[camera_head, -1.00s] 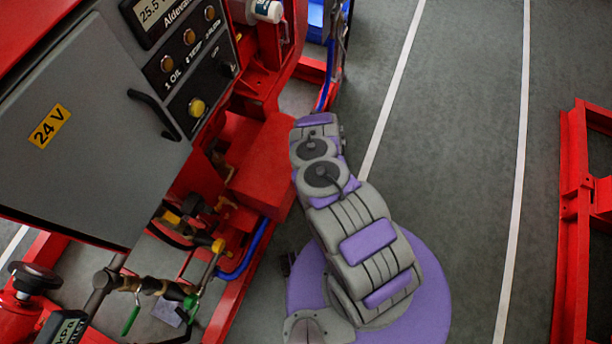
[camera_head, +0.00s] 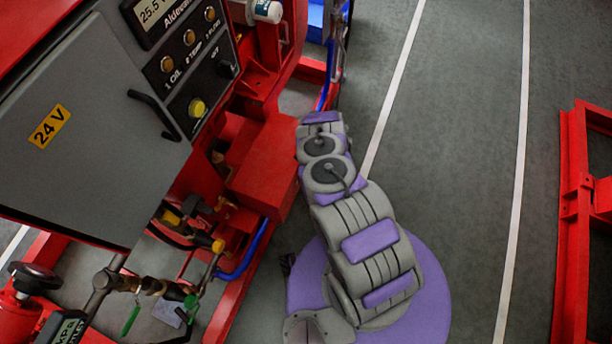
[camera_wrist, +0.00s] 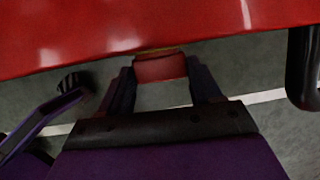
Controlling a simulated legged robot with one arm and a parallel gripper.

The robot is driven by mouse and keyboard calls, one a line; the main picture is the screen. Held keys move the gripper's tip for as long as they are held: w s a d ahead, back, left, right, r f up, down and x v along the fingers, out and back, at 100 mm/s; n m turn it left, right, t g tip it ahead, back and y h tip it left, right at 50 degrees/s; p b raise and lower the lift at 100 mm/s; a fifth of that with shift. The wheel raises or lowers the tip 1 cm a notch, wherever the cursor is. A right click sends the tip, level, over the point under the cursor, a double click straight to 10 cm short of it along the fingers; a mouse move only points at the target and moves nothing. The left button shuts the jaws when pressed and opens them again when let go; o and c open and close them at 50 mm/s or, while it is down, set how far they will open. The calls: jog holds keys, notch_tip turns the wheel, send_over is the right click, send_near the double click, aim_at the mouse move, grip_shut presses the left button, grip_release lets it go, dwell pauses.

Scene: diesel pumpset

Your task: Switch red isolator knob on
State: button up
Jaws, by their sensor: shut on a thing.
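The red isolator knob (camera_wrist: 160,68) shows in the wrist view as a short red block at the lower edge of a glossy red panel (camera_wrist: 130,28). My gripper (camera_wrist: 162,83) has one dark finger on each side of the knob and is shut on it. The knob's far side and its on or off marking are hidden. In the head view my arm reaches along the right side of the red machine, and both gripper and knob are hidden there.
A grey 24 V cabinet (camera_head: 70,130) with a control panel (camera_head: 185,60) stands left of my arm. A red box (camera_head: 268,170) is close beside the arm. A dark post (camera_wrist: 303,65) is right in the wrist view. Open floor (camera_head: 455,170) lies right, before a red frame (camera_head: 575,220).

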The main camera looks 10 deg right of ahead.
jog(key=shift+w+g+y, duration=0.1)
jog(key=shift+g+y, duration=0.3)
dwell(0.4)
jog(key=o, duration=1.1)
jog(key=shift+d, duration=0.1)
jog(key=shift+c, duration=0.2)
jog(key=p+v, duration=0.5)
jog(key=v, duration=1.2)
jog(key=shift+r+p, duration=0.2)
jog(key=shift+p, duration=0.1)
jog(key=shift+w, duration=0.1)
